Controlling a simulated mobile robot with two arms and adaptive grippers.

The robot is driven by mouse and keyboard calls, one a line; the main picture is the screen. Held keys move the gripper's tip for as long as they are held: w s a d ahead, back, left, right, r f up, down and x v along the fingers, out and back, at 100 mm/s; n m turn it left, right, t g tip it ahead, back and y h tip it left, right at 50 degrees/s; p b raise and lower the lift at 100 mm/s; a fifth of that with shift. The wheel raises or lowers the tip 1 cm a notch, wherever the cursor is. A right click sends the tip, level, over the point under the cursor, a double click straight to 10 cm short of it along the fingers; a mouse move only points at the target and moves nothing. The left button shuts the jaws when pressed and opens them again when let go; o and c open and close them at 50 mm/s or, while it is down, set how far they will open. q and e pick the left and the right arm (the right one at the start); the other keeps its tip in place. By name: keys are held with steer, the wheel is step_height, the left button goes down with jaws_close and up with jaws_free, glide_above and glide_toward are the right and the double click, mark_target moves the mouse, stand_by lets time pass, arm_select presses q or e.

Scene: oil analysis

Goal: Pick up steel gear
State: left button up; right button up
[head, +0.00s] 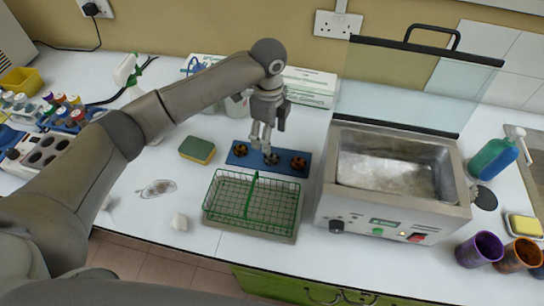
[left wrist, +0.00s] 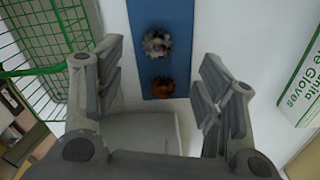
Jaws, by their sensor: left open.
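The steel gear (head: 271,159) is grey and toothed. It lies in the middle of a blue holder strip (head: 284,169), with a brownish gear (head: 240,150) to its left and a copper gear (head: 298,163) to its right. In the left wrist view, the steel gear (left wrist: 157,44) shows on the strip (left wrist: 148,14), with the copper gear (left wrist: 162,86) below it. My left gripper (head: 263,143) points down just above the strip, close to the steel gear. In the wrist view its fingers (left wrist: 160,62) are spread, with nothing between them. My right gripper is out of view.
A green wire basket (head: 252,205) stands just in front of the strip. A steel bath (head: 395,185) with a raised glass lid is close on the right. A sponge (head: 197,150) lies to the left. A glove box (head: 310,87) stands behind.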

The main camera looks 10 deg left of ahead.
mark_target(271, 156)
arm_select(q)
step_height(271, 156, down, 3)
steer(key=shift+s+f, duration=0.1)
steer(key=f, duration=0.1)
steer(key=f+p, duration=0.2)
steer(key=f, duration=0.1)
steer(key=shift+s+d, duration=0.15)
steer(key=shift+d, duration=0.15)
steer(key=shift+f, duration=0.65)
steer(key=c, duration=1.1)
steer(key=shift+c, duration=0.5)
steer(key=shift+r, duration=0.15)
